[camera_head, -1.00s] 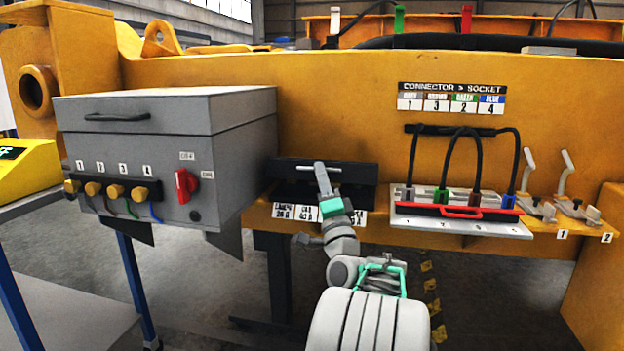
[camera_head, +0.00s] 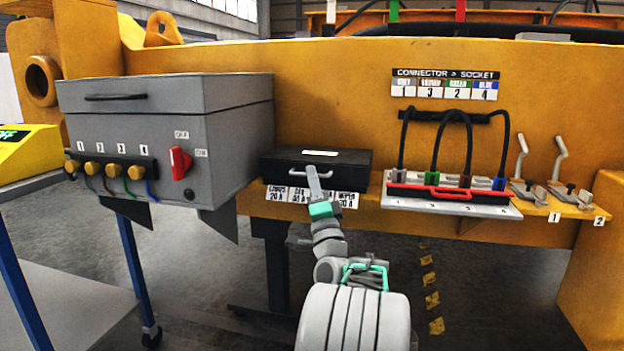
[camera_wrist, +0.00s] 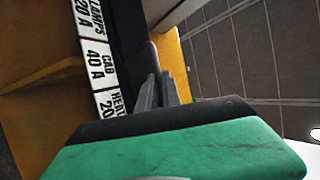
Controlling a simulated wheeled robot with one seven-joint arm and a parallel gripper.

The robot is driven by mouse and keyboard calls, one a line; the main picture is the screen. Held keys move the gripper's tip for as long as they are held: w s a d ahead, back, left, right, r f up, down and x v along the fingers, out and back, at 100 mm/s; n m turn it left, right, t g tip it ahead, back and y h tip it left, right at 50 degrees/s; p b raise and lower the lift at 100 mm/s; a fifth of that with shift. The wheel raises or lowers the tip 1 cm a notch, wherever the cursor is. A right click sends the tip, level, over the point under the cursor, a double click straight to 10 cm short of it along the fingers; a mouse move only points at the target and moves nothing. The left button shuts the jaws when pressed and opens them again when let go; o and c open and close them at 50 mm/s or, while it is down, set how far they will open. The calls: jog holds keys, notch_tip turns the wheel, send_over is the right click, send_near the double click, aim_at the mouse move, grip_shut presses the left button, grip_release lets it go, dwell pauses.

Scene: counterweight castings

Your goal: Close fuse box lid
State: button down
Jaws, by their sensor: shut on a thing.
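The black fuse box (camera_head: 268,180) is on the front of the yellow casting, above a row of white amp labels. Its lid (camera_head: 350,159) lies down flat over the box, with a white strip on top; I see no clear gap under it. My gripper (camera_head: 313,174) is at the front edge of the lid, shut on the lid's handle, which the fingers mostly hide. In the wrist view my gripper (camera_wrist: 158,88) has its fingers close together against the dark front of the fuse box (camera_wrist: 122,45), beside the labels.
A grey cabinet (camera_head: 230,140) with a red switch stands close on the left. A connector panel (camera_head: 440,206) with a red handle and several plugged cables is on the right, then two toggle clamps (camera_head: 557,170). Open floor lies below.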

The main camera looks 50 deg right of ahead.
jog(key=c, duration=1.8)
grip_release()
jog(key=shift+d+f+g, duration=0.25)
jog(key=shift+f+g, duration=0.05)
jog(key=shift+f, duration=0.75)
jog(key=v, duration=0.2)
jog(key=b+v, duration=0.1)
jog(key=v, duration=0.2)
jog(key=b+v, duration=0.1)
jog(key=v, duration=0.1)
jog(key=shift+s+a+r, duration=0.25)
jog(key=shift+a, duration=0.1)
